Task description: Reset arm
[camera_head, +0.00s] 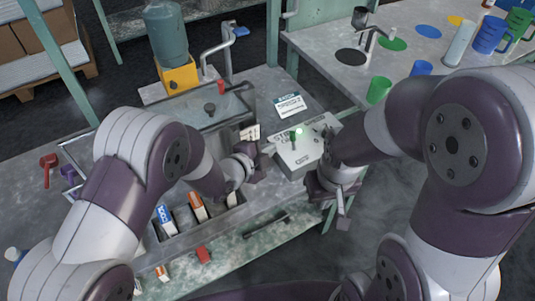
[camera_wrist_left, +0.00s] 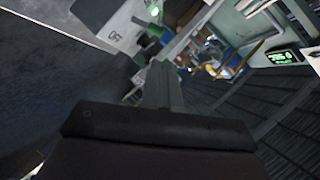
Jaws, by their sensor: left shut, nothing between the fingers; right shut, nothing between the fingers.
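My left arm comes in from the left and its gripper (camera_head: 266,150) is at the middle of the head view, beside the left edge of a grey box. In the left wrist view the gripper's fingers (camera_wrist_left: 165,82) are together with nothing between them. My right arm comes in from the right. Its gripper (camera_head: 344,218) points down, near the right front edge of the work table, shut and empty. My arms hide parts of the table and the sink. The grey box (camera_head: 288,163) has partly hidden lettering and a glowing green light on top.
A tray holds small boxes (camera_head: 167,220). At the back right, another table (camera_head: 322,45) holds coloured discs, a green cup (camera_head: 379,89) and a blue mug (camera_head: 490,33).

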